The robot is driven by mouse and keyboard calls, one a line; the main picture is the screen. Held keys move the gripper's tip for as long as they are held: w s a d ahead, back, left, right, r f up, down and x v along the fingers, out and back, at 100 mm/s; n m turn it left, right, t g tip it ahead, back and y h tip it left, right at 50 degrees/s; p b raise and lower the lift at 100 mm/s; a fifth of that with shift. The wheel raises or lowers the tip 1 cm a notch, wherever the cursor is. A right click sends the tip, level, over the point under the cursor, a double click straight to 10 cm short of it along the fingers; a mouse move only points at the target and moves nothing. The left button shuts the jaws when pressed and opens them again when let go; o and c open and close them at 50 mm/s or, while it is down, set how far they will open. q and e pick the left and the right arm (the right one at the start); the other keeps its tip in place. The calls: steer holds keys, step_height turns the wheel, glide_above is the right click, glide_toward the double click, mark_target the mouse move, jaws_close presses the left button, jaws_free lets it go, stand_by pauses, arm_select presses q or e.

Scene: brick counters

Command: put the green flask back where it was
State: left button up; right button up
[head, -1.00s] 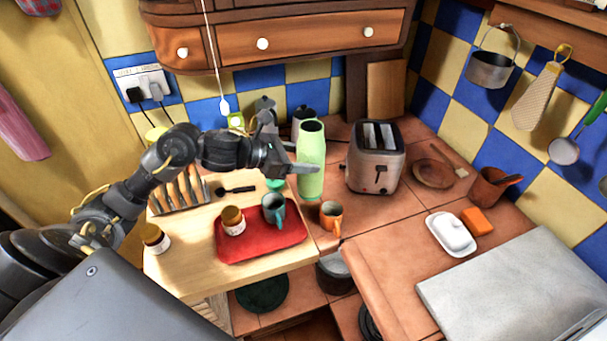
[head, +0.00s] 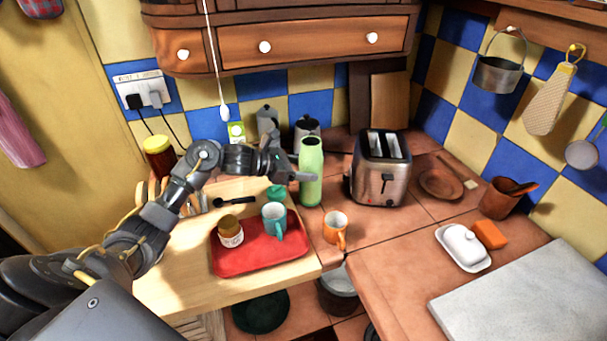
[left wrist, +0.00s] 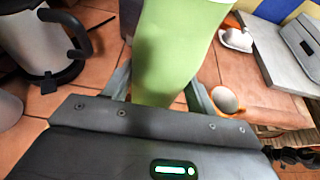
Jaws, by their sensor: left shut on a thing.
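The green flask (head: 311,160) stands upright, or nearly so, at the back of the tiled counter, left of the toaster. My left gripper (head: 303,177) is shut on it, reaching in from the left. In the left wrist view the green flask (left wrist: 172,45) fills the middle, between the two fingers of my left gripper (left wrist: 160,92). Its base is hidden there. I cannot tell whether the flask touches the tiles. My right gripper is in neither view.
The toaster (head: 381,170) is right of the flask; grey pots (head: 306,126) stand behind it. An orange mug (head: 335,228) is in front. A red tray (head: 250,257) with a teal mug (head: 273,220) and a jar (head: 230,232) lies left. Bare tiles show right of the orange mug.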

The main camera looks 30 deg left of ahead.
arm_select(q)
steer(key=shift+w+f, duration=0.1)
steer(key=shift+f, duration=0.45)
steer(key=shift+f+b, duration=0.2)
steer(key=shift+b, duration=0.1)
steer(key=o, duration=1.3)
steer(key=v, duration=1.2)
steer(key=shift+r, duration=0.15)
